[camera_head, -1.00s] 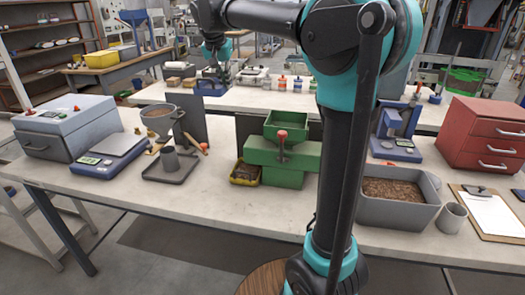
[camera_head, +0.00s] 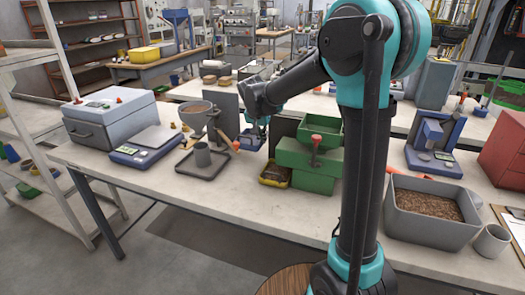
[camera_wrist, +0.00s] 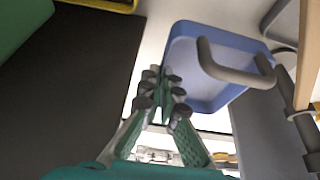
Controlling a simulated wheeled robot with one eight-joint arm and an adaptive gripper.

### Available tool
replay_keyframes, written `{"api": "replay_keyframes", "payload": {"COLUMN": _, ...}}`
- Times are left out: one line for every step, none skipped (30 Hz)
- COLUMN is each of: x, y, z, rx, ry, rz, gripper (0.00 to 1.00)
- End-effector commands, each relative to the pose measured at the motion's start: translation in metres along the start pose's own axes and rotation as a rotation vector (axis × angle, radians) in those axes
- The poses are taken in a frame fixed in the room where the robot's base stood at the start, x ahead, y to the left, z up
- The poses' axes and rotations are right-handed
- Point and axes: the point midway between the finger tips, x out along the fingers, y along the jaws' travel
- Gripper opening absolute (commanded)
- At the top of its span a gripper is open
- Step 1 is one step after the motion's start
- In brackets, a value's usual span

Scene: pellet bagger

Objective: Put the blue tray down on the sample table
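The blue tray (camera_wrist: 182,45) is shallow, with a paler floor. In the wrist view it lies just beyond my fingertips (camera_wrist: 163,90), which are close together at its left rim and appear shut on that rim. In the head view a small part of the tray (camera_head: 249,142) shows below my gripper (camera_head: 262,124), between the funnel stand and the green press, above the front bench (camera_head: 190,190). My arm and the things around it hide much of the grip. I cannot tell which surface is the sample table.
A grey looped bar (camera_wrist: 235,72) crosses over the tray in the wrist view. The funnel (camera_head: 195,112) and dark upright panel (camera_head: 224,110) stand left of the tray, the green press (camera_head: 308,165) right. The bench's front strip is clear.

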Motion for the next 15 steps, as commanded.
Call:
{"api": "replay_keyframes", "payload": {"x": 0.007, "y": 0.000, "z": 0.003, "rx": 0.000, "ry": 0.000, "rz": 0.000, "gripper": 0.00}}
{"api": "replay_keyframes", "payload": {"x": 0.011, "y": 0.000, "z": 0.005, "rx": 0.000, "ry": 0.000, "rz": 0.000, "gripper": 0.00}}
{"api": "replay_keyframes", "payload": {"x": 0.014, "y": 0.000, "z": 0.006, "rx": 0.000, "ry": 0.000, "rz": 0.000, "gripper": 0.00}}
{"api": "replay_keyframes", "payload": {"x": 0.016, "y": 0.000, "z": 0.007, "rx": 0.000, "ry": 0.000, "rz": 0.000, "gripper": 0.00}}
{"api": "replay_keyframes", "payload": {"x": 0.018, "y": 0.000, "z": 0.008, "rx": 0.000, "ry": 0.000, "rz": 0.000, "gripper": 0.00}}
{"api": "replay_keyframes", "payload": {"x": 0.019, "y": 0.000, "z": 0.009, "rx": 0.000, "ry": 0.000, "rz": 0.000, "gripper": 0.00}}
{"api": "replay_keyframes", "payload": {"x": 0.021, "y": 0.000, "z": 0.009, "rx": 0.000, "ry": 0.000, "rz": 0.000, "gripper": 0.00}}
{"api": "replay_keyframes", "payload": {"x": 0.022, "y": 0.000, "z": 0.010, "rx": 0.000, "ry": 0.000, "rz": 0.000, "gripper": 0.00}}
{"api": "replay_keyframes", "payload": {"x": 0.025, "y": 0.000, "z": 0.011, "rx": 0.000, "ry": 0.000, "rz": 0.000, "gripper": 0.00}}
{"api": "replay_keyframes", "payload": {"x": 0.028, "y": 0.000, "z": 0.012, "rx": 0.000, "ry": 0.000, "rz": 0.000, "gripper": 0.00}}
{"api": "replay_keyframes", "payload": {"x": 0.031, "y": 0.000, "z": 0.014, "rx": 0.000, "ry": 0.000, "rz": 0.000, "gripper": 0.00}}
{"api": "replay_keyframes", "payload": {"x": 0.037, "y": 0.000, "z": 0.016, "rx": 0.000, "ry": 0.000, "rz": 0.000, "gripper": 0.00}}
{"api": "replay_keyframes", "payload": {"x": 0.041, "y": 0.000, "z": 0.018, "rx": 0.000, "ry": 0.000, "rz": 0.000, "gripper": 0.00}}
{"api": "replay_keyframes", "payload": {"x": 0.044, "y": 0.000, "z": 0.020, "rx": 0.000, "ry": 0.000, "rz": 0.000, "gripper": 0.00}}
{"api": "replay_keyframes", "payload": {"x": 0.049, "y": 0.000, "z": 0.021, "rx": 0.000, "ry": 0.000, "rz": 0.000, "gripper": 0.00}}
